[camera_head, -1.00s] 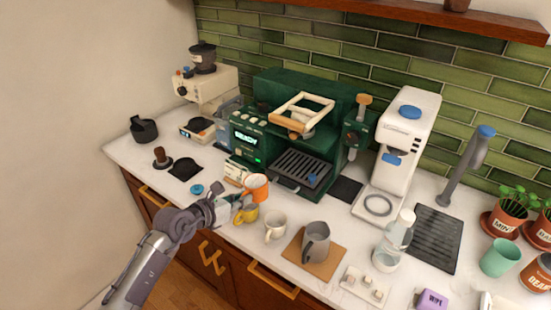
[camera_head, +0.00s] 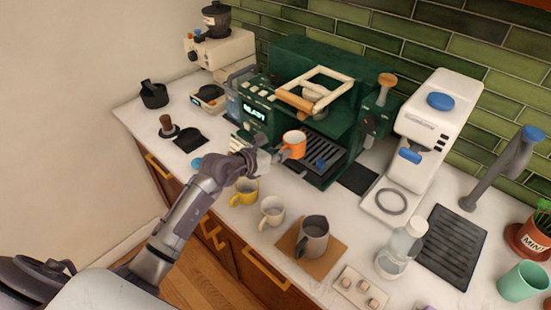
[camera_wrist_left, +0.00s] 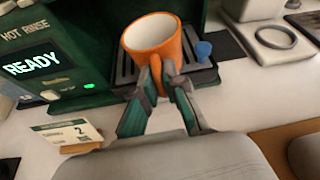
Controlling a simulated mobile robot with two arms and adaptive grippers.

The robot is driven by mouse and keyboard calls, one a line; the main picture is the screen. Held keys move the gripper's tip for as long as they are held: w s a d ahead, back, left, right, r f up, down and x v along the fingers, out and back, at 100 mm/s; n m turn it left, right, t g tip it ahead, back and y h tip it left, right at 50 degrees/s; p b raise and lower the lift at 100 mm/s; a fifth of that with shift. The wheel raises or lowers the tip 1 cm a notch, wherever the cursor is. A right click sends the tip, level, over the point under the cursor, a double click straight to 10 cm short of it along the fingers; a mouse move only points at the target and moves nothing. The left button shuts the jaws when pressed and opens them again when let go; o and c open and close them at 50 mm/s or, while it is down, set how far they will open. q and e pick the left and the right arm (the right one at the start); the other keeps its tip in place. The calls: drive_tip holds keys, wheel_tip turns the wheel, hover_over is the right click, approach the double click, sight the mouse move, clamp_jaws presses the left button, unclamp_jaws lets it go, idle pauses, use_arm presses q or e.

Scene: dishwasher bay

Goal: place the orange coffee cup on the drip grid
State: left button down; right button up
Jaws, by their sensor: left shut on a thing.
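The orange coffee cup (camera_head: 294,143) has a white inside and is upright. My left gripper (camera_head: 281,155) is shut on it; in the left wrist view the fingers (camera_wrist_left: 159,82) close on the handle side of the orange cup (camera_wrist_left: 155,45). The cup is at the front of the green espresso machine, over or on the dark slatted drip grid (camera_head: 325,150). The grid also shows behind the cup in the left wrist view (camera_wrist_left: 126,66). I cannot tell whether the cup's base touches it. A blue knob-like thing (camera_head: 321,163) is on the grid, right of the cup. My right gripper is not in view.
A yellow cup (camera_head: 243,193), a cream cup (camera_head: 271,211) and a grey pitcher (camera_head: 313,238) stand in front. A small card (camera_wrist_left: 72,134) stands at the counter's left.

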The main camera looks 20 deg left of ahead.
sight(290, 148)
use_arm(q)
drive_tip(key=x, duration=0.1)
drive_tip(key=b+x, duration=0.1)
drive_tip(key=x, duration=0.1)
drive_tip(key=shift+w+d+r, duration=0.1)
drive_tip(key=shift+w, duration=0.25)
drive_tip(key=shift+w+d+b, duration=0.1)
drive_tip(key=shift+w+b, duration=0.25)
drive_tip(key=shift+b, duration=0.1)
drive_tip(key=shift+w+d, duration=0.15)
drive_tip(key=shift+w, duration=0.25)
drive_tip(key=shift+b+x, duration=0.95)
drive_tip(key=shift+x, duration=0.05)
drive_tip(key=shift+f+b, duration=0.35)
drive_tip(key=shift+f, duration=0.25)
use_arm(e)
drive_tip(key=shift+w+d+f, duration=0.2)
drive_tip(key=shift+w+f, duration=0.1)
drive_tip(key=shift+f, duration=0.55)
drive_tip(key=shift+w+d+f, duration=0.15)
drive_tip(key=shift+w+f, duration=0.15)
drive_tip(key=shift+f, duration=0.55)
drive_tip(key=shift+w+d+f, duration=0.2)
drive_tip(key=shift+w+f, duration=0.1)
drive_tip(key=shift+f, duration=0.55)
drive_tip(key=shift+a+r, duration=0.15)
use_arm(q)
drive_tip(key=shift+f, duration=0.4)
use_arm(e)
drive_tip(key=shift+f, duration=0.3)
